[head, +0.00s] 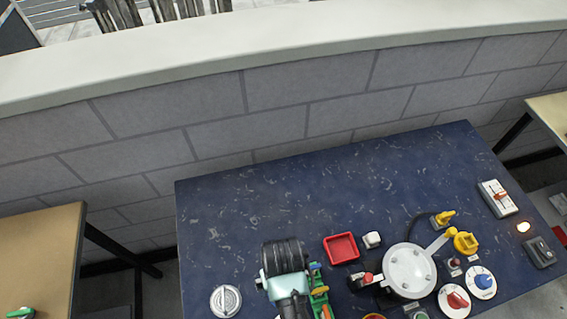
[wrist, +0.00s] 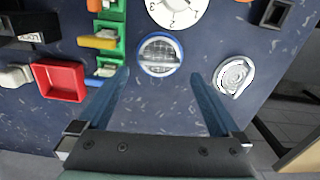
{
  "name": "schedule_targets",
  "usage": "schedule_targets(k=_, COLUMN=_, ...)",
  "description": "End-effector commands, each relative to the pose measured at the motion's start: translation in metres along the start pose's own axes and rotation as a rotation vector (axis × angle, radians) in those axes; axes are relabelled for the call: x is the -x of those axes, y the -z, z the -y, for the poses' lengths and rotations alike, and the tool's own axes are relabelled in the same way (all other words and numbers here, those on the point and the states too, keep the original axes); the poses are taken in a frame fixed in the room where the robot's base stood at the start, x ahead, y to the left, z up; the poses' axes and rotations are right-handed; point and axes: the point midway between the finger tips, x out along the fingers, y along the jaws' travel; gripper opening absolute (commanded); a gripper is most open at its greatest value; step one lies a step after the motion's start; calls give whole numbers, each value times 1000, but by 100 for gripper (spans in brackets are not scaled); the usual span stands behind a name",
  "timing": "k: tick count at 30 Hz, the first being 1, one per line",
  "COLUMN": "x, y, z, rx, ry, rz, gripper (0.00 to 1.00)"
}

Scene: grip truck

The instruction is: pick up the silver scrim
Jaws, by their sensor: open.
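The silver scrim (head: 225,300), a round silver-rimmed disc, lies flat near the left side of the dark blue table (head: 235,210). It also shows in the wrist view (wrist: 235,75), to the right of my gripper's right finger. My gripper (wrist: 159,74) is open and empty, its two blue fingers pointing toward the tabletop. A blue-rimmed round mesh disc (wrist: 159,54) lies straight ahead between the fingertips. In the head view my arm hides the fingers and this blue-rimmed disc. The silver scrim is apart from both fingers.
A green rack with coloured pieces (wrist: 110,40) and a red tray (wrist: 58,80) lie left of the fingers in the wrist view. A white numbered dial (wrist: 178,10) is beyond the mesh disc. The table's back left (head: 230,200) is clear, with a block wall (head: 280,110) behind.

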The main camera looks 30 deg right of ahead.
Motion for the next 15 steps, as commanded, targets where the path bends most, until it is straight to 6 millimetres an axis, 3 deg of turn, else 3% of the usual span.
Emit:
schedule_targets(k=5, x=-11, y=-2, z=0, rx=-1, ry=0, rz=2, gripper=100)
schedule_targets(k=15, x=-52, y=-4, z=-1, rx=0, ry=0, rz=-1, gripper=100)
